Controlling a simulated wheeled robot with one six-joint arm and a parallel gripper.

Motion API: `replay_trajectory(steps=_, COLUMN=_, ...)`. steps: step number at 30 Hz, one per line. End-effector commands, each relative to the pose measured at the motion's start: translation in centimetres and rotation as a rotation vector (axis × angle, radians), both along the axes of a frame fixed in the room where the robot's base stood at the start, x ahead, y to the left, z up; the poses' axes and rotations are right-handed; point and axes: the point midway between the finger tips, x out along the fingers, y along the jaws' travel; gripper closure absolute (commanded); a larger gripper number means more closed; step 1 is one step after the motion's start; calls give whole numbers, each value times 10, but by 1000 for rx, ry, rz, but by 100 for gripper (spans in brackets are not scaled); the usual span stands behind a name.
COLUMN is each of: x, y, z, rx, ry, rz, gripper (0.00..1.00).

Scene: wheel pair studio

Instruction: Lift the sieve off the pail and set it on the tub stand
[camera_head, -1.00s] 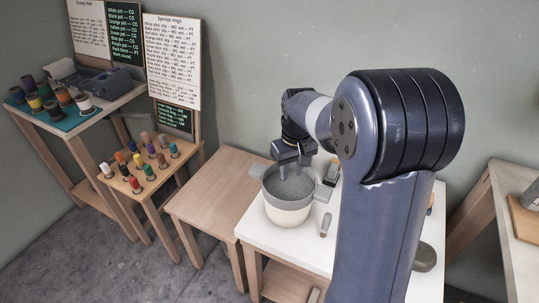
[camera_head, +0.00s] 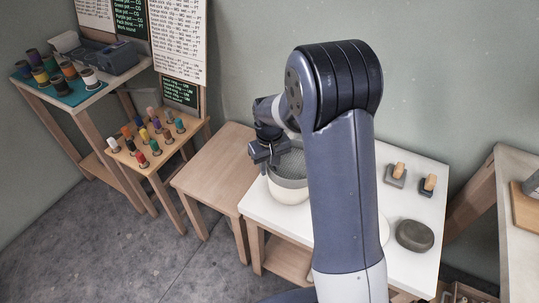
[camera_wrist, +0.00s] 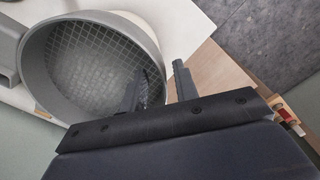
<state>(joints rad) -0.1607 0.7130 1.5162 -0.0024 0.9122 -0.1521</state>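The grey sieve (camera_head: 289,166) sits on the cream pail (camera_head: 290,192) on the white table, with my arm covering part of both. In the wrist view the sieve (camera_wrist: 88,62) shows its mesh and a thick round rim. My gripper (camera_head: 266,158) is at the sieve's left rim in the head view. In the wrist view my gripper (camera_wrist: 158,88) is open, one finger inside the sieve and the other outside, with the rim between them. A gap shows between the outer finger and the wall. A bare wooden stand (camera_head: 215,168) is left of the white table; whether it is the tub stand is unclear.
The white table (camera_head: 395,225) also carries a dark grey round object (camera_head: 415,235) and two small wooden-handled blocks (camera_head: 396,174). A peg rack (camera_head: 150,145) with coloured spools and a higher shelf (camera_head: 85,90) stand farther left. The wooden stand's top is clear.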

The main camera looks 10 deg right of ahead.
Motion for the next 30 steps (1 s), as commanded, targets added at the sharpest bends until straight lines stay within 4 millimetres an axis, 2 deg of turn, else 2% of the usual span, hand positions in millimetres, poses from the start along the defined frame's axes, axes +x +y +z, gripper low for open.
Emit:
replay_trajectory(steps=4, x=0, y=0, z=-8, rx=0, ry=1, rz=0, gripper=71)
replay_trajectory(steps=12, x=0, y=0, z=-10, rx=0, ry=0, rz=0, gripper=71)
replay_trajectory(steps=23, x=0, y=0, z=-9, rx=0, ry=0, rz=0, gripper=100)
replay_trajectory(steps=30, x=0, y=0, z=-9, rx=0, ry=0, rz=0, gripper=100)
